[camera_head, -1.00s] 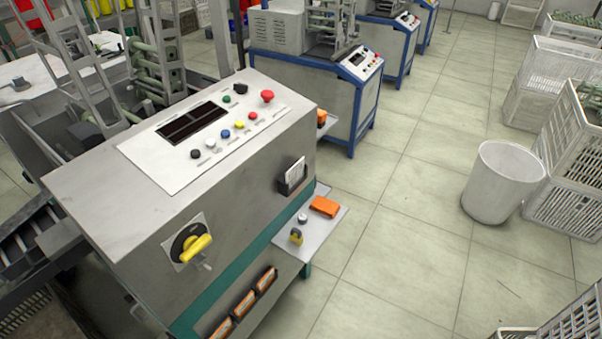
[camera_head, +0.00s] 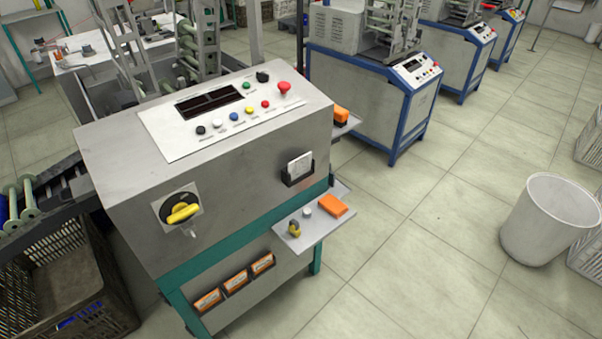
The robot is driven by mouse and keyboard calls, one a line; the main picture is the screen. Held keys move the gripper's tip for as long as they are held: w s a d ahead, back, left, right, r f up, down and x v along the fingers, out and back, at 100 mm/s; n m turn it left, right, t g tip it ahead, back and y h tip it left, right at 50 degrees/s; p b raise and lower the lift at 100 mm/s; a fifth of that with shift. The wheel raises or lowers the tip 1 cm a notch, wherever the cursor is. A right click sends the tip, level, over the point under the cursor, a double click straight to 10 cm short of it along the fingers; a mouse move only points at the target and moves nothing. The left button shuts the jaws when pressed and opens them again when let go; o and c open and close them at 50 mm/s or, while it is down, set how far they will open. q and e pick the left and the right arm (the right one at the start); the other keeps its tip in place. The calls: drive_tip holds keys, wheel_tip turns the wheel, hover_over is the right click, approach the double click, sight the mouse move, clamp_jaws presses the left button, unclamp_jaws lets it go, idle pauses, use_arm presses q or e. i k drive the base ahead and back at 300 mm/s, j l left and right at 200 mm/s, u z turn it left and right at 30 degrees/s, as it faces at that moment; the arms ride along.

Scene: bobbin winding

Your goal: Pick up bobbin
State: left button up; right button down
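Green bobbins (camera_head: 20,204) lie on a dark sloping chute at the left edge, beside the winding machine. More greenish bobbins (camera_head: 187,52) show in the metal frame behind the machine. They are small, and I cannot tell how many there are. Neither of my grippers is in view.
The grey machine (camera_head: 130,153) with its control panel (camera_head: 188,142) fills the middle. A small side shelf (camera_head: 318,232) juts out at its right. A dark crate (camera_head: 103,307) stands at lower left. A white bin (camera_head: 548,222) stands at right. Tiled floor between is clear.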

sight(28, 179)
drive_tip(key=u, duration=1.7)
drive_tip(key=i+j+z, duration=0.15)
drive_tip(key=z, duration=0.2)
drive_tip(key=i+j+z, duration=0.5)
drive_tip(key=z, duration=0.25)
